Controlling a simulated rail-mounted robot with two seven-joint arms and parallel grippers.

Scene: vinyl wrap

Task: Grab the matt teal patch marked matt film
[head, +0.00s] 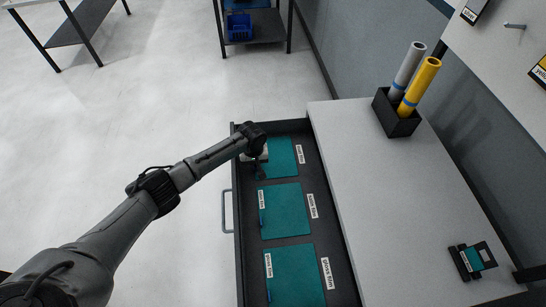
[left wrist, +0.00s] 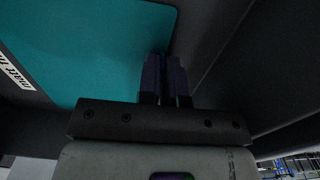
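Three teal patches lie in a row in the open dark drawer. The far one is the matt patch (head: 283,158); its "matt fi..." label shows in the left wrist view, where the teal sheet (left wrist: 90,45) fills the upper left. My left gripper (head: 260,168) is down at the left edge of this patch. In the left wrist view its two fingers (left wrist: 166,75) are close together beside the sheet's edge. Whether they grip the patch's edge tab is hidden. My right gripper is not in view.
The middle patch (head: 282,211) and near patch, labelled gloss film (head: 295,275), lie in the same drawer (head: 240,235). The white worktop (head: 370,200) to the right carries a black holder (head: 396,118) with grey and yellow rolls, and a small dark item with teal (head: 473,260).

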